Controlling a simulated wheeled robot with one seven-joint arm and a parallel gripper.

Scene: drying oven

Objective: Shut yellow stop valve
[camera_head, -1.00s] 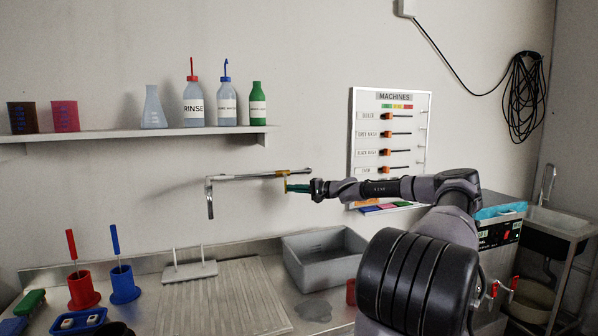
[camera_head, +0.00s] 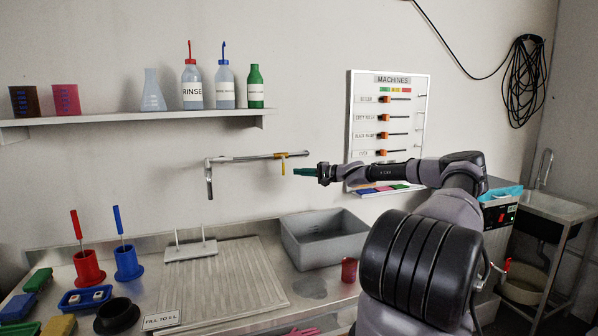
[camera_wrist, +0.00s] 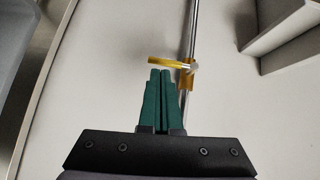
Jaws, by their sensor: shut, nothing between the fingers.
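The yellow stop valve (camera_head: 278,156) sits on a thin metal pipe (camera_head: 240,158) along the wall. Its yellow lever (camera_head: 283,168) hangs down, across the pipe. In the wrist view the lever (camera_wrist: 170,61) also lies crosswise to the pipe, and the yellow valve body (camera_wrist: 186,78) is around the pipe. My gripper (camera_head: 296,172) has green fingers, is shut and empty, and points left just right of the lever. In the wrist view its fingertips (camera_wrist: 160,72) are close to the lever; whether they touch is unclear, though the head view shows a small gap.
A grey basin (camera_head: 325,243) stands below on the steel counter. A MACHINES board (camera_head: 387,130) hangs on the wall behind my arm. A shelf (camera_head: 140,119) with bottles is at the upper left. The wall around the valve is clear.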

